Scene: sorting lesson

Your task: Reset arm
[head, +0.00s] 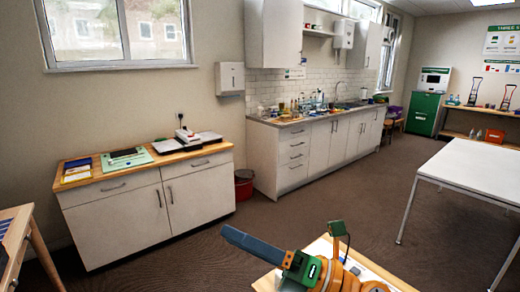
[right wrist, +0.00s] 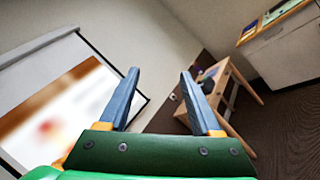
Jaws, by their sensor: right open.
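My right gripper (head: 252,246) is at the bottom centre of the head view, its blue-grey fingers pointing left. In the right wrist view its two fingers (right wrist: 160,75) are spread apart, with nothing between them. The green palm and orange parts of the right arm show behind the fingers. The right gripper is above the floor, close to a light wooden tabletop (head: 318,248) partly hidden by my arm. My left arm and gripper are not seen in either view.
A white cabinet (head: 140,216) with a wooden top holds trays and a small device. A red bin (head: 244,184) stands beside it. A white table (head: 470,168) is at right. Open brown floor lies between. The wrist view shows a framed screen (right wrist: 55,110) and a small wooden table (right wrist: 222,82).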

